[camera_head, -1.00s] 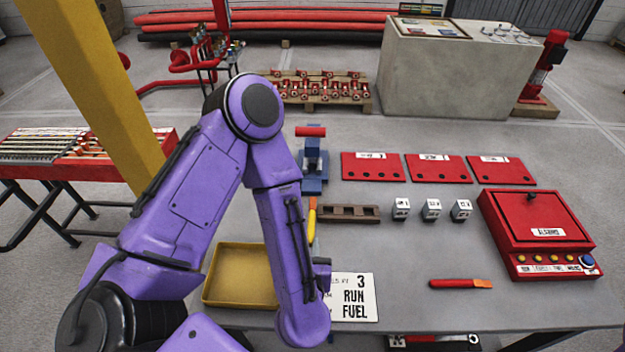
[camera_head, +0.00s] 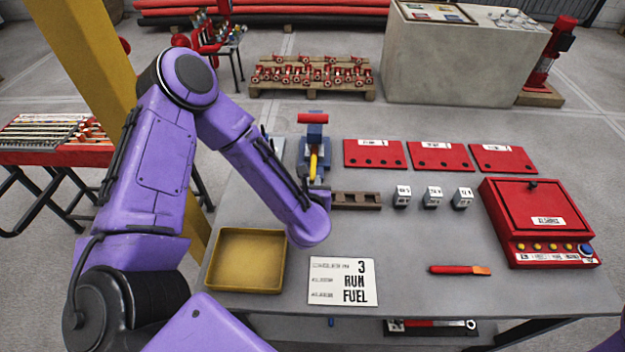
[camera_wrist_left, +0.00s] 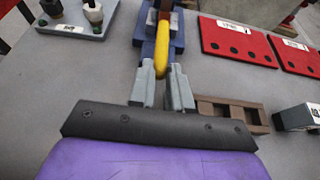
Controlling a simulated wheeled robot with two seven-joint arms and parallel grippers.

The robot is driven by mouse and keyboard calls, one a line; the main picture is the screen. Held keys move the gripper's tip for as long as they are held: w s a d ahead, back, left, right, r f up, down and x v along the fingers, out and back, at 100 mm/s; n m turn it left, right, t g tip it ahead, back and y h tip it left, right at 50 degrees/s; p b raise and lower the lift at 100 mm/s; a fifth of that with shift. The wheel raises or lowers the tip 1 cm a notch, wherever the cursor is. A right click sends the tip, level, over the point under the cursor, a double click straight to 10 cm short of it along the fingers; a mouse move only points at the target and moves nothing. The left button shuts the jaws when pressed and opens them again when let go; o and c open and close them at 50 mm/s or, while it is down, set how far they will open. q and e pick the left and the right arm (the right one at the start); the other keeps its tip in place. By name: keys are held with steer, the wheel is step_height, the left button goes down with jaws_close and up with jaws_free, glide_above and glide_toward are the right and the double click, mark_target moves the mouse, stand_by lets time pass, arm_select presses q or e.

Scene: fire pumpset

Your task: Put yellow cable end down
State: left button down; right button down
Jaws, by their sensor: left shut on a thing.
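The yellow cable end (camera_head: 313,163) is a short yellow piece with its near end between my left fingertips. It shows more clearly in the left wrist view (camera_wrist_left: 161,55), pointing away from me. My left gripper (camera_wrist_left: 164,80) is shut on it. In the head view the gripper is mostly hidden by my purple forearm. The yellow piece is in front of or over the blue stand with a red top (camera_head: 313,118); I cannot tell whether they touch. My right gripper is not in view.
A brown slotted rack (camera_head: 356,200) and several small white-labelled blocks (camera_head: 433,197) stand right of the gripper. An empty yellow tray (camera_head: 213,262), a RUN FUEL card (camera_head: 343,282) and a red control box (camera_head: 535,215) are on the table.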

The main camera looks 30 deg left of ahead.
mark_target(312, 182)
arm_select(q)
steer(key=shift+w+a+p, duration=0.25)
steer(key=shift+w+a, duration=0.15)
steer(key=shift+w, duration=0.2)
steer(key=shift+w+a+p, duration=0.25)
steer(key=shift+w+a, duration=0.1)
steer(key=shift+w, duration=0.2)
steer(key=f, duration=0.3)
steer(key=shift+s+d+p, duration=0.1)
steer(key=shift+s+p, duration=0.1)
steer(key=shift+p, duration=0.15)
steer(key=shift+f, duration=0.15)
steer(key=c, duration=1.1)
jaws_free()
steer(key=shift+o, duration=0.2)
